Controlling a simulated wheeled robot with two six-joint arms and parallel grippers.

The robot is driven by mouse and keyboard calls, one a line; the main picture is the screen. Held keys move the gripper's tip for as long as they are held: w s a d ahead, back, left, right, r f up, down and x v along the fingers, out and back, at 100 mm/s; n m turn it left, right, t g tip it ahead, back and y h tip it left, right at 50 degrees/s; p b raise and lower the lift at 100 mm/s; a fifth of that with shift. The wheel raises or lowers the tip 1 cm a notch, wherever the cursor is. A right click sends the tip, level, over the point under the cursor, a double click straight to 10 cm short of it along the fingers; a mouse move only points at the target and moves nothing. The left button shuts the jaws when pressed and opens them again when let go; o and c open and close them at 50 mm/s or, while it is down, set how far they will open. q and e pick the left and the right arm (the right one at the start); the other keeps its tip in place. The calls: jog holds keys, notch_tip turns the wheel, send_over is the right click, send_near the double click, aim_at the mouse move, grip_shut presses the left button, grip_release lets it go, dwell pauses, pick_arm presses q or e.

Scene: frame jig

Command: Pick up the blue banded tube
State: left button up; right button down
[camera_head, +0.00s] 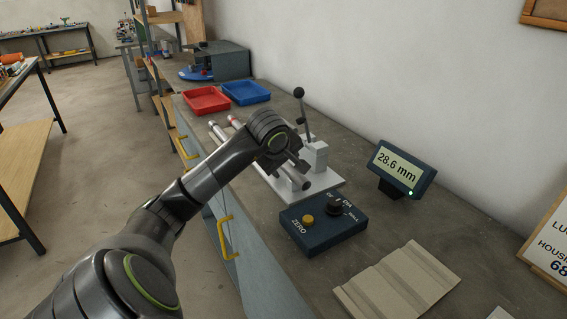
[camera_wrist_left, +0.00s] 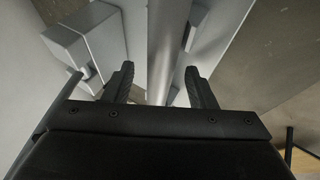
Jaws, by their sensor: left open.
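My left gripper (camera_head: 300,170) is open over the pale measuring jig (camera_head: 316,155), which has an upright lever. In the left wrist view, a plain grey tube (camera_wrist_left: 168,35) runs between the two open fingers (camera_wrist_left: 159,72), and the fingers do not close on it. In the head view, a grey tube end (camera_head: 215,127) and a reddish-banded tube end (camera_head: 235,122) show behind my left arm. The rest of these tubes is hidden by the arm. I see no blue band in either view. My right gripper is not in view.
A blue control box (camera_head: 322,223) with a yellow button sits in front of the jig. A display (camera_head: 401,170) reads 28.6 mm. A red tray (camera_head: 207,100) and a blue tray (camera_head: 246,92) stand farther back. A grooved beige block (camera_head: 398,287) lies nearer.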

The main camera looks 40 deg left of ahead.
aim_at(284, 166)
pick_arm(q)
grip_shut()
notch_tip(284, 166, up, 10)
jog(key=b, duration=0.1)
dwell(0.6)
